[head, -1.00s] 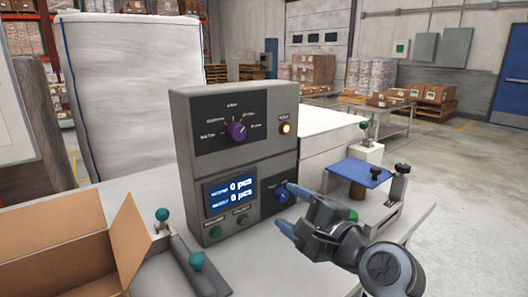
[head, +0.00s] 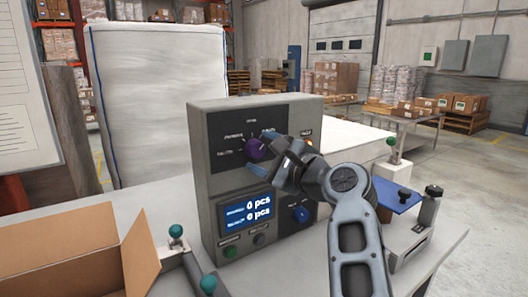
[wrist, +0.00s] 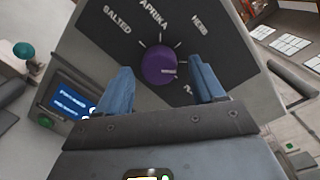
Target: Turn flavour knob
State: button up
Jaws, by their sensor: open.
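The purple flavour knob (head: 256,149) is on the dark upper panel of a grey control box (head: 213,190). In the wrist view the knob (wrist: 158,66) is round with a pale mark on its right side. The labels around it read "SALTED", "PAPRIKA" and "HERB"; a further label is partly hidden by the right finger. My gripper (head: 263,151) is open, with blue fingertips close to the panel. In the wrist view my gripper (wrist: 161,75) has one finger on either side of the knob, with gaps. I cannot tell how far the tips are from the panel.
An open cardboard box (head: 140,250) and teal-knobbed levers (head: 176,231) stand at left. A blue plate (head: 398,194) is at right.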

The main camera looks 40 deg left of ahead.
jog(key=shift+a, duration=0.25)
jog(key=c, duration=1.1)
